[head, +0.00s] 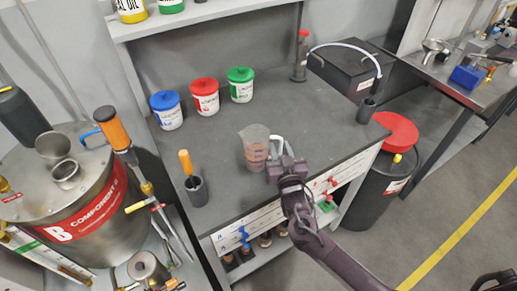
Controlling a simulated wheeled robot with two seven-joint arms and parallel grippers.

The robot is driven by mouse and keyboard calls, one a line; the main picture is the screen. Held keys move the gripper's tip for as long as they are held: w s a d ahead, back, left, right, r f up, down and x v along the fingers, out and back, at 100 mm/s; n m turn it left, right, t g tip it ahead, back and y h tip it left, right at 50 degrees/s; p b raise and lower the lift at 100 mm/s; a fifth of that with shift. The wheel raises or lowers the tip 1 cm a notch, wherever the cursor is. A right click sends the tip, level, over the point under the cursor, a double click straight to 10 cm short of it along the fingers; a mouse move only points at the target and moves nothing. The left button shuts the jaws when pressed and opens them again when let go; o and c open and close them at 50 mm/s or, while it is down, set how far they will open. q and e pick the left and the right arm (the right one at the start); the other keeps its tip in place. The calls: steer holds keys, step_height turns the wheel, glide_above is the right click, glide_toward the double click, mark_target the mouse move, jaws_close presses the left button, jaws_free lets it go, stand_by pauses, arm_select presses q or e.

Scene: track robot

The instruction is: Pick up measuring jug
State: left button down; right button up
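The measuring jug (254,155) is clear with reddish markings and stands upright on the dark workbench top (225,130), near its front edge. My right gripper (279,147) is at the jug's right side, where a pale looped part shows. The gripper's body hides part of that side. I cannot tell whether the fingers are closed around the handle or only beside it. My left gripper is not in view.
Blue (166,110), red (204,97) and green (240,84) lidded tubs stand behind the jug. An orange-handled tool in a dark holder (196,190) is left of it. A red-lidded bin (372,185) stands right of the bench.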

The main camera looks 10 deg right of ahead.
steer(key=shift+c, duration=0.4)
jaws_close()
steer(key=shift+r, duration=0.2)
